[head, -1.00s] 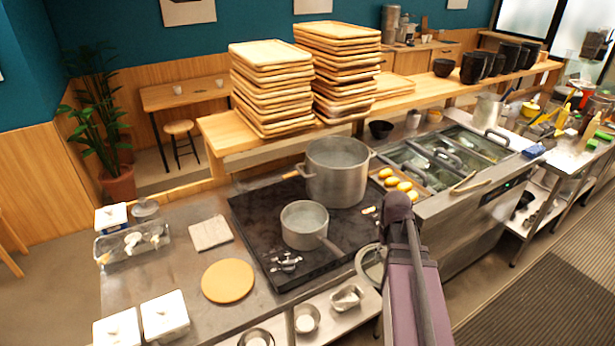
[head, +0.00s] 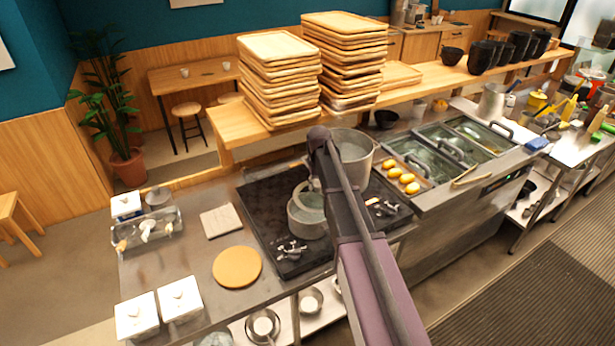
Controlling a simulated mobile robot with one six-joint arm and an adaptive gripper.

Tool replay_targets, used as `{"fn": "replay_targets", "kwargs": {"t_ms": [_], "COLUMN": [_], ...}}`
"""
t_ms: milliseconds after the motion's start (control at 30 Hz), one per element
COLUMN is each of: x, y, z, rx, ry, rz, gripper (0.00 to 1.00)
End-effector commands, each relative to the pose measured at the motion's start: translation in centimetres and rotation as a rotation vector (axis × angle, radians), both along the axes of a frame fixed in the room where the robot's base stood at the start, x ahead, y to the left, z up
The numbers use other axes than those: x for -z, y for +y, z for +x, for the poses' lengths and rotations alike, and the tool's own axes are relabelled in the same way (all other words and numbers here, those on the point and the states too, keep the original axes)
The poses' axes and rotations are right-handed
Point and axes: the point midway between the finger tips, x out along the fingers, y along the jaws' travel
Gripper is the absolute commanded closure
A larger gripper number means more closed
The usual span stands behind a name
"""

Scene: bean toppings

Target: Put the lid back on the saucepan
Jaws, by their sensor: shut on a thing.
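The small metal saucepan (head: 308,228) stands on the black cooktop in the head view, beside the larger pot. A glass lid with a pale rim (head: 299,190) is over the saucepan and looks tilted. Its lower edge overlaps the saucepan's opening; I cannot tell whether they touch. My gripper (head: 312,184) is above the saucepan, at the lid's upper part, shut on the lid. The fingers are small and partly hidden by my arm, which also covers the saucepan's handle.
A large pot (head: 357,160) stands just behind and right of the saucepan, partly behind my arm. Burner controls (head: 291,250) lie in front on the black cooktop (head: 262,205). A round wooden board (head: 237,267) is to the left. Stacked trays (head: 280,80) fill the shelf behind.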

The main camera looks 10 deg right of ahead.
Motion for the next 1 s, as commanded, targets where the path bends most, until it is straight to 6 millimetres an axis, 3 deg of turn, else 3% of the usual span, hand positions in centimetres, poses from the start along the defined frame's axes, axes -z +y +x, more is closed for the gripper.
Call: {"fn": "replay_targets", "kwargs": {"t_ms": [33,200,667,1000], "x": [-0.4,-0.6,-0.5,0.7], "y": [0.6,1.5,0.8,0.7], "z": [1.1,2.1,2.0,2.0], "rx": [0.001,0.006,0.015,0.016], "ry": [0.0,0.0,0.0,0.0], "rz": [0.0,0.0,0.0,0.0], "gripper": [1.0,1.0,1.0,1.0]}}
